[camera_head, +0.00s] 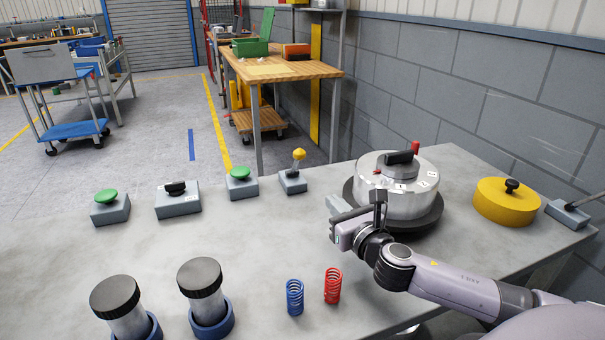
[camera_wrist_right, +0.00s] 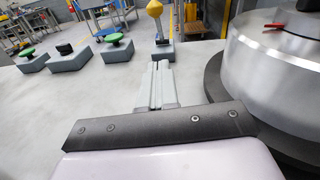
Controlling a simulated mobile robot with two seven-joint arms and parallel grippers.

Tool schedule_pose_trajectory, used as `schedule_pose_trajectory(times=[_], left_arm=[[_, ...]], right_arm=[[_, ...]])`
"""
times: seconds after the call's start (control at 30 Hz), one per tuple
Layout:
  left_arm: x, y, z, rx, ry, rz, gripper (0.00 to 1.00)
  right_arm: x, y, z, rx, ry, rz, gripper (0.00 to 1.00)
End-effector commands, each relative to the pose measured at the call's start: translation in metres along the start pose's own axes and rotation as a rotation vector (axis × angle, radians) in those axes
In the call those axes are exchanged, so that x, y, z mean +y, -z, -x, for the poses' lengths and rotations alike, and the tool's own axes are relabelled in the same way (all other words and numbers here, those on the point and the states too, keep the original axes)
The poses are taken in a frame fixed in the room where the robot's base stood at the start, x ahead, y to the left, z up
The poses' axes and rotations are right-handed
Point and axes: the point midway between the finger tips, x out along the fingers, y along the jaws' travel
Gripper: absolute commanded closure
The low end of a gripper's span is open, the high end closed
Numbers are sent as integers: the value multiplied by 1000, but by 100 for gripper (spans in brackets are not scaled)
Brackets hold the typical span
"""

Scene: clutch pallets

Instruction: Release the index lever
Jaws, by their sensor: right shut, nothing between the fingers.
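My right gripper (camera_head: 338,207) reaches in from the right, low over the table in front of the round metal turntable (camera_head: 408,204). Its fingers (camera_wrist_right: 158,80) are shut and empty, pointing toward a yellow-knobbed lever (camera_head: 298,160) on a grey block. This lever also shows beyond the fingertips in the right wrist view (camera_wrist_right: 155,12), apart from them. The turntable carries a black handle (camera_head: 400,157), a red-tipped upright piece (camera_head: 415,148) and numbered labels. A grey rod lever (camera_head: 587,200) stands on a block at the right edge. I cannot tell which lever is the index lever. My left gripper is not in view.
Green buttons (camera_head: 104,196) and a black-knobbed box (camera_head: 177,193) line the back. Blue (camera_head: 295,297) and red (camera_head: 332,285) springs stand in front, near two black-capped jars (camera_head: 200,278). A yellow disc (camera_head: 505,203) lies right. The table's middle left is clear.

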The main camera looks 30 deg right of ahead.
Motion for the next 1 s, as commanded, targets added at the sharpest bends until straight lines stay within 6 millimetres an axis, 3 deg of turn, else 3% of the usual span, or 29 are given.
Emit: schedule_pose_trajectory(times=[0.57, 1.0], left_arm=[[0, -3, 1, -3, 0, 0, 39], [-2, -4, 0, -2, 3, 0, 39]], right_arm=[[-1, 0, -9, -8, -4, 34, 100], [-1, 0, -66, -8, -2, 31, 100]])
